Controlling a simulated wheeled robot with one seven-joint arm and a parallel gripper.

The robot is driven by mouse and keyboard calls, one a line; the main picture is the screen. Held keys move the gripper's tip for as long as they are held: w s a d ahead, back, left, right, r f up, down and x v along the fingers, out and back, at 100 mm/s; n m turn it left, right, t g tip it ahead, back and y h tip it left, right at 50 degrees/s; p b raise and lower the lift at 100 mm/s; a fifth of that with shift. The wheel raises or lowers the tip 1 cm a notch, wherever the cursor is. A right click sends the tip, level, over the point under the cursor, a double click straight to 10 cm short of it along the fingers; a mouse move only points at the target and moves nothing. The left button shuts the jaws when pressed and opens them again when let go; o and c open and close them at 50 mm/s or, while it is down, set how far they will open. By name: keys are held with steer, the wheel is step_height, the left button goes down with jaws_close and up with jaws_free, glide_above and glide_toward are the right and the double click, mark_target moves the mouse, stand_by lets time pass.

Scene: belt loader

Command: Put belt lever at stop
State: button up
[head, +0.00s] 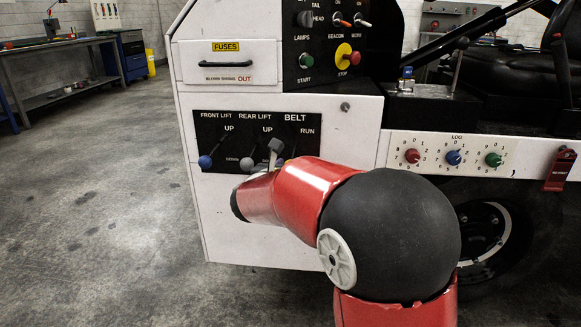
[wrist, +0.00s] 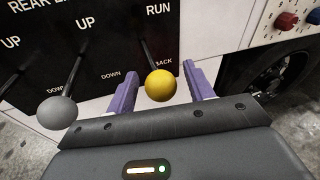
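The belt lever (wrist: 161,86) has a yellow ball knob on a dark stem, on the black panel under the RUN label in the wrist view. The knob hangs low, by the BACK label; a middle mark cannot be made out. My gripper (wrist: 159,66) is open, its purple fingers standing on either side of the knob. A small gap shows on each side, so the fingers look apart from it. In the head view, my red arm and gripper hide most of the knob below the BELT label.
The rear lift lever (wrist: 57,111), with a grey knob, is close left of my gripper. The front lift lever (head: 205,162), with a blue knob, is farther left. A red stop button (head: 356,58) and switches are above. LOG dials (head: 453,157) are to the right.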

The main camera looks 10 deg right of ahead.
steer(key=shift+s+f, duration=0.1)
steer(key=v, duration=0.7)
steer(key=shift+s+a, duration=0.2)
steer(key=shift+s, duration=0.1)
steer(key=s+d+f+m+g, duration=0.3)
steer(key=s+d+m+g, duration=0.4)
steer(key=s+d+m, duration=0.55)
steer(key=s+a+f+m+y, duration=0.1)
steer(key=s+a+m+y, duration=0.1)
steer(key=s+m, duration=0.3)
steer(key=s+a+f+m+g+y, duration=0.1)
steer(key=s+a+f+m+y, duration=0.1)
steer(key=s+m, duration=0.4)
steer(key=s+a+f+m+y, duration=0.1)
steer(key=s+a+m+y, duration=0.2)
steer(key=s+m+y, duration=0.2)
steer(key=shift+s+a+f+m+p, duration=0.2)
steer(key=shift+s+a+m+p, duration=0.25)
steer(key=shift+m, duration=0.8)
